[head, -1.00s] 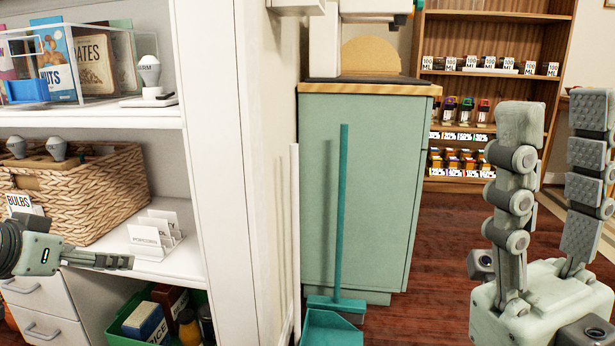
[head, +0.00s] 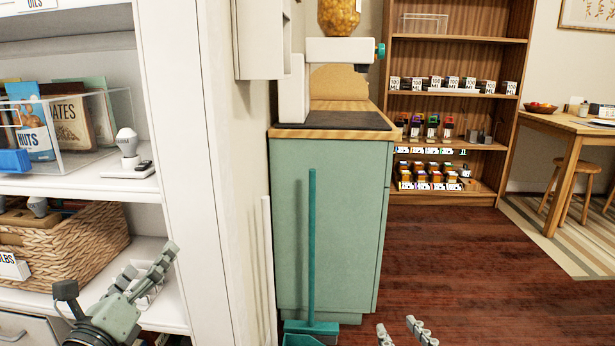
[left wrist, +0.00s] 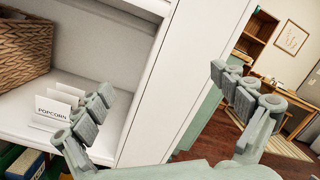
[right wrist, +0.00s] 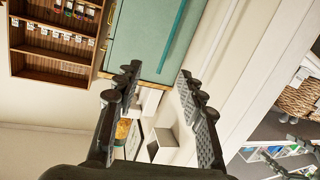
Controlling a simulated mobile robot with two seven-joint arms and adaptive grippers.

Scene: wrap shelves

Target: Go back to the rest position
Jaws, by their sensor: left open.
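My left gripper (head: 122,275) is in front of the white shelf unit at lower left in the head view. In the left wrist view its two fingers (left wrist: 162,84) are spread wide with nothing between them. The popcorn label holder (left wrist: 56,110) shows behind the left finger. My right gripper (head: 400,330) shows only its fingertips at the bottom edge of the head view. In the right wrist view its dark fingers (right wrist: 158,78) are apart and empty. No object is held by either gripper.
The white shelf unit (head: 185,180) at left carries a wicker basket (head: 75,246) and a clear bin (head: 115,105). A green cabinet (head: 345,220) stands in the middle with a teal dustpan (head: 312,245) before it. Wooden floor (head: 470,270) at right is clear.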

